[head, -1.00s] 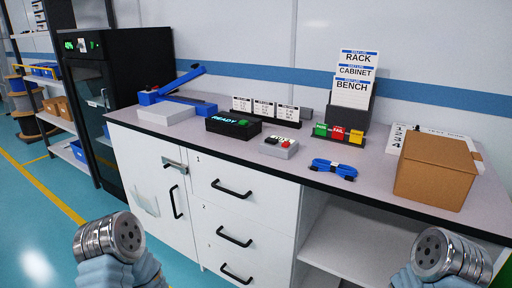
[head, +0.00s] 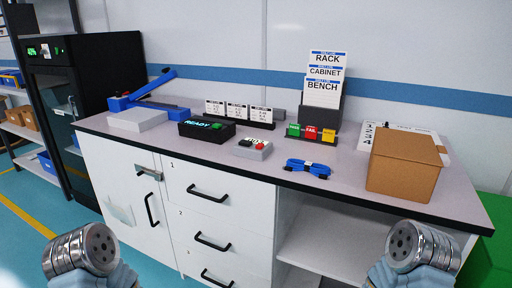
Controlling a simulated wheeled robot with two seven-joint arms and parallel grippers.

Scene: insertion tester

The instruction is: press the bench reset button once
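A small grey box (head: 253,150) with a dark button and a red button (head: 260,147) sits near the front edge of the bench top. Its label is too small to read. To its left is a black box (head: 206,131) with a lit READY display and a green button. I cannot tell from the labels which button is the bench reset. Silver round parts of my two arms show at the bottom left and bottom right, in front of the bench and apart from it. No gripper fingers are visible.
A sign stand (head: 322,100) and coloured blocks (head: 311,133) stand behind. A blue-handled press (head: 146,100) and black cabinet (head: 65,120) are left.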

